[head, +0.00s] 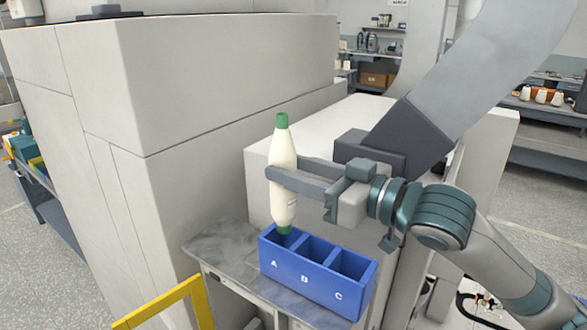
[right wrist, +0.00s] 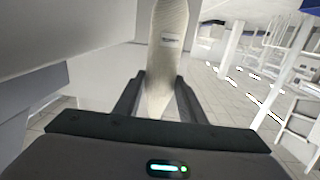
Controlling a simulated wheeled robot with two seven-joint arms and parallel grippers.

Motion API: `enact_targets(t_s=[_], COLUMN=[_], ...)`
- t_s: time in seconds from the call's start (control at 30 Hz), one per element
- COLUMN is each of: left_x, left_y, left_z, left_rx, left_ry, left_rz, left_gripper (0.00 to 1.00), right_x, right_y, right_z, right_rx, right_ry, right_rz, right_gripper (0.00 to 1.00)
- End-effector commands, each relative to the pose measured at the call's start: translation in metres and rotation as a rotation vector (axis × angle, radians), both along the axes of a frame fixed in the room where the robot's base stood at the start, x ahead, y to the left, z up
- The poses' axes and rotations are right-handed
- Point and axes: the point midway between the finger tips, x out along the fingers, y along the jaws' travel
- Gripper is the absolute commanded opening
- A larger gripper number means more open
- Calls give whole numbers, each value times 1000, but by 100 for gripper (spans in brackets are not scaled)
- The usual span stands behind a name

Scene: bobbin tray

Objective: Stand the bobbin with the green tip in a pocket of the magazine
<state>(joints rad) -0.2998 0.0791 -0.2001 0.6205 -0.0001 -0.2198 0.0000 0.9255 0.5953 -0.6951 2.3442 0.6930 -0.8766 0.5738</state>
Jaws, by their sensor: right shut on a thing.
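The bobbin (head: 283,185) is cream with a green tip at the top and a green base. My right gripper (head: 276,174) is shut on it around the middle and holds it upright. The bobbin also shows between the fingers in the right wrist view (right wrist: 167,50), with its ends out of that view. The blue magazine (head: 318,284) has three pockets in a row marked A, B and C. The bobbin's lower end is at the opening of pocket A; I cannot tell how deep it reaches. Pockets B and C look empty. My left gripper is not in view.
The magazine stands on a narrow grey stone-like shelf (head: 222,246). Large pale machine blocks (head: 220,80) rise to the left and behind. A yellow rail (head: 165,303) is at the lower left. Shelves with other bobbins (head: 541,96) stand far right.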

Motion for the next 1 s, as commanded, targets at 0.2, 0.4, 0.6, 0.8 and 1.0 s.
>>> enact_targets(t_s=[0.2, 0.4, 0.6, 0.8, 1.0], left_x=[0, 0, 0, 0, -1], left_y=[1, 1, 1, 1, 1], left_z=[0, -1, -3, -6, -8], left_rx=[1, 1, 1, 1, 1], left_ry=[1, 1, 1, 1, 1], left_rz=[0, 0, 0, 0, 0], left_gripper=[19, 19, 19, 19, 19], right_x=[0, 0, 0, 0, 0], right_y=[0, 0, 0, 0, 0], right_z=[0, 0, -5, -10, -15], right_rx=[1, 1, 1, 1, 0], right_ry=[-1, -1, -1, -1, 0], right_rz=[0, 0, 0, 0, 0], right_gripper=[12, 12, 12, 12, 12])
